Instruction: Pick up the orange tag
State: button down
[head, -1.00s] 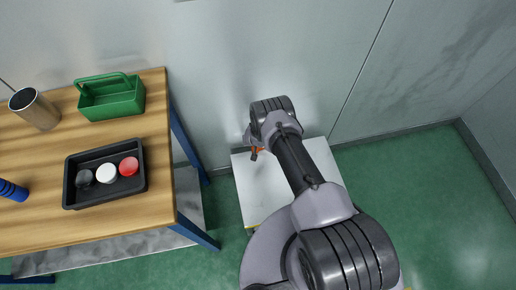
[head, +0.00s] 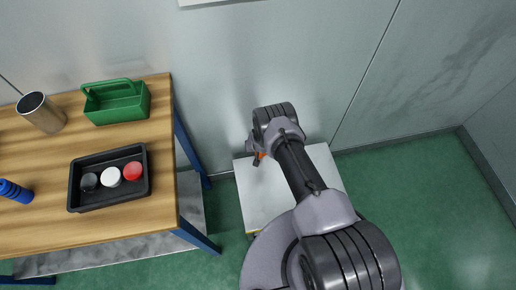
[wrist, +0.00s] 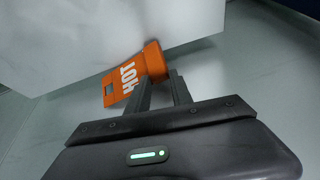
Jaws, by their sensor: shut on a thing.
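The orange tag (wrist: 127,77) shows in the wrist view, with the white word HOT on its flat face, a slot at its far end and a thick rounded block at its near end. My gripper (wrist: 161,80) is shut on the block end, one finger on each side. The flat part sticks out to the left, tilted.
A wooden workbench (head: 120,222) with blue legs stands at the left. On it are a black tray (head: 84,203) with three round pieces, a green caddy (head: 120,113), a metal cup (head: 42,113) and a blue ribbed object (head: 13,191). A grey wall is behind; green floor is clear at right.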

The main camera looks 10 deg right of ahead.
notch_tip(320, 180, up, 8)
jog(key=p, duration=0.5)
jog(key=s+f+p, duration=0.1)
jog(key=s+p, duration=0.8)
jog(key=s, duration=1)
jog(key=shift+s+f, duration=0.25)
jog(key=shift+s, duration=0.15)
jog(key=shift+w, duration=0.1)
